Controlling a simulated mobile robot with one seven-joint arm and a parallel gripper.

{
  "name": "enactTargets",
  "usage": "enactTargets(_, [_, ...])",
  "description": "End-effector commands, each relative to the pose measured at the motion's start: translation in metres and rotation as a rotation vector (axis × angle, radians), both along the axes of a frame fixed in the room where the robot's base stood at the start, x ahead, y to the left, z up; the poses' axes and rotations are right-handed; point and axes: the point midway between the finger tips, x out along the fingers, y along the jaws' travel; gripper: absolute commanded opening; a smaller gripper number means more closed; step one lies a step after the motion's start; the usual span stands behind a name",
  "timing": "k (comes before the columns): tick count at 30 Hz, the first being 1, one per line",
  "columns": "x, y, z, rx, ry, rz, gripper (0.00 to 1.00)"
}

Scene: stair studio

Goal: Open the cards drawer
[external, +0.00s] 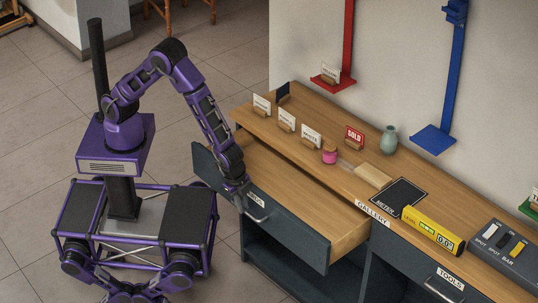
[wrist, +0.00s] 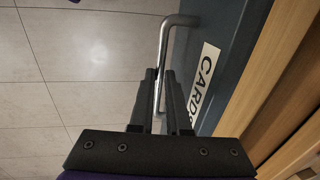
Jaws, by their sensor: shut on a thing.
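The cards drawer (external: 298,238) has a dark blue-grey front and stands pulled well out of the wooden-topped counter. Its pale wooden inside shows from above, and nothing is seen lying in it. Its metal bar handle (external: 258,216) sits below a white label. In the wrist view the label (wrist: 208,78) reads CARDS, partly cut off by a finger. My gripper (external: 243,190) is at the drawer front. In the wrist view my gripper (wrist: 158,88) is shut on the handle (wrist: 165,45), with the bar running between its fingers.
Tiled floor (external: 180,90) is clear behind my base.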

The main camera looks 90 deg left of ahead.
Motion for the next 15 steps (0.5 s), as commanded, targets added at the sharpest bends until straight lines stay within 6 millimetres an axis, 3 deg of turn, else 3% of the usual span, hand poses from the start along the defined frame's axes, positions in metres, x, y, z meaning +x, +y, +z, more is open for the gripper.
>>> enactTargets(2, [0.0004,-0.0003,0.0004,-0.001,-0.001,0.000,0.00])
enactTargets(3, [0.0004,-0.0003,0.0004,-0.001,-0.001,0.000,0.18])
enactTargets(7, [0.0005,-0.0002,0.0004,-0.001,-0.001,0.000,0.42])
enactTargets(15, [0.0005,0.0000,0.0003,-0.001,-0.001,0.000,0.45])
